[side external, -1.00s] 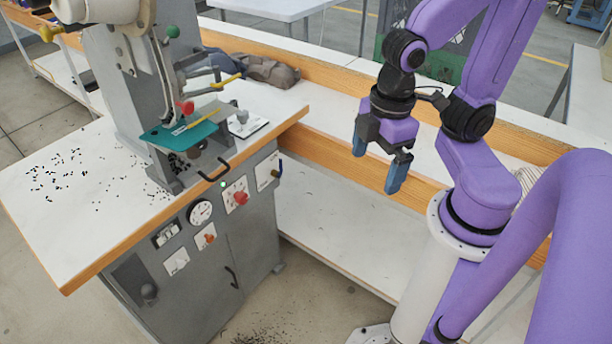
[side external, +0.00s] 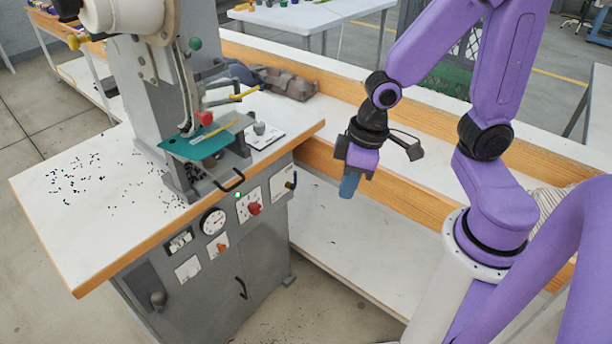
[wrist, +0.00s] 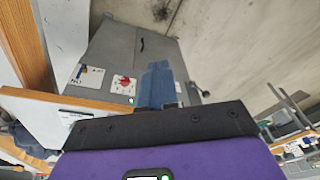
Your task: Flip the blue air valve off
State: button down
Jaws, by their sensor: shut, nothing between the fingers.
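The blue air valve (side external: 293,181) is a small blue lever on a white plate at the right end of the press cabinet's front. In the wrist view the blue lever (wrist: 79,72) is small, at the upper left on its white plate. My gripper (side external: 347,188) hangs to the right of the valve, apart from it, with its blue fingers pointing down. In the wrist view my gripper's fingers (wrist: 157,85) are together, with nothing seen between them.
The grey cabinet (side external: 215,275) also carries a red knob (side external: 255,209), an orange knob (side external: 222,247), a gauge (side external: 213,221) and a black handle (side external: 230,182). The white worktop (side external: 90,225) overhangs above. A low white shelf (side external: 345,250) lies below my gripper.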

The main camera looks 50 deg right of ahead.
jog(key=w+d+f+m+t, duration=0.1)
jog(key=w+d+f+m, duration=0.2)
jog(key=w+f+m, duration=0.3)
jog(key=w+d+f+m+t+h, duration=0.1)
jog(key=w+d+f+m, duration=0.3)
jog(key=d, duration=0.4)
jog(key=w+d+f+m+t+h, duration=0.1)
jog(key=w+d+f+m+t, duration=0.2)
jog(key=w+d+f+m, duration=0.2)
jog(key=d+m, duration=0.1)
jog(key=d, duration=0.2)
jog(key=shift+w+m+t, duration=0.3)
jog(key=shift+w+t, duration=0.1)
jog(key=w+a+f, duration=0.1)
jog(key=w+f, duration=0.7)
jog(key=w, duration=0.1)
jog(key=shift+w+a, duration=0.2)
jog(key=shift+a, duration=0.2)
